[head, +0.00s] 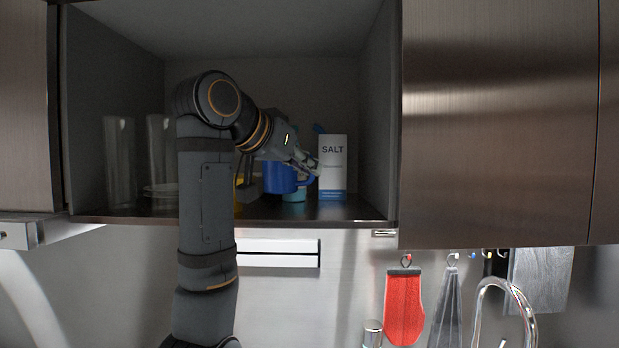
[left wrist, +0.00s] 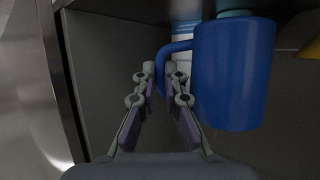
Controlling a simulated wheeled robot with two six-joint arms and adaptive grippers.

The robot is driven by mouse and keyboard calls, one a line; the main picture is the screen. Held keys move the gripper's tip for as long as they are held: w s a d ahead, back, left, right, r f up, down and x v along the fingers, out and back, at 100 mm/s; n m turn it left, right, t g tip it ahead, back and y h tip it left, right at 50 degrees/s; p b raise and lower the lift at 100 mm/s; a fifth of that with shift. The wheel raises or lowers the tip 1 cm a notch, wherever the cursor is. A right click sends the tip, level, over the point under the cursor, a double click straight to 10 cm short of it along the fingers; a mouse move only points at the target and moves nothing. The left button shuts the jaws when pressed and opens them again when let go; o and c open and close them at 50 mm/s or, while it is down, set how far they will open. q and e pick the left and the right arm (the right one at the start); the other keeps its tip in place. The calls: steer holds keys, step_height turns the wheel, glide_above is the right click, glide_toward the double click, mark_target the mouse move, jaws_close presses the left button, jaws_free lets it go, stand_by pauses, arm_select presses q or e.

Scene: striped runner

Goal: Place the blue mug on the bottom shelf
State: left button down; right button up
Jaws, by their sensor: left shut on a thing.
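The blue mug (head: 279,179) is inside the open cabinet, left of the salt box. My left gripper (head: 311,166) reaches in and is shut on the mug's handle, which is on the mug's right side. The mug looks upright and seems held a little above the cabinet shelf (head: 335,211). In the left wrist view, the mug (left wrist: 236,80) fills the upper right, and the left gripper's fingers (left wrist: 160,76) meet at its handle. My arm hides part of the mug's surroundings in the head view. My right gripper is not in view.
A white salt box (head: 332,163) stands close right of the mug. A teal thing (head: 295,196) is partly hidden behind it, and a yellow thing (head: 239,182) shows left. Clear glasses (head: 119,160) stand at the left. A closed cabinet door (head: 500,120) is at the right.

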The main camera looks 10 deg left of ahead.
arm_select(q)
steer(key=shift+w+d+f, duration=0.15)
steer(key=shift+w+f, duration=0.05)
steer(key=f, duration=0.3)
steer(key=shift+w+d+f+p, duration=0.15)
steer(key=shift+w+d+p, duration=0.15)
steer(key=shift+p, duration=0.1)
steer(key=shift+s+a+f, duration=0.1)
steer(key=shift+a, duration=0.1)
steer(key=shift+f, duration=0.15)
steer(key=c, duration=1.5)
jaws_free()
steer(key=shift+d, duration=0.15)
steer(key=shift+o, duration=0.3)
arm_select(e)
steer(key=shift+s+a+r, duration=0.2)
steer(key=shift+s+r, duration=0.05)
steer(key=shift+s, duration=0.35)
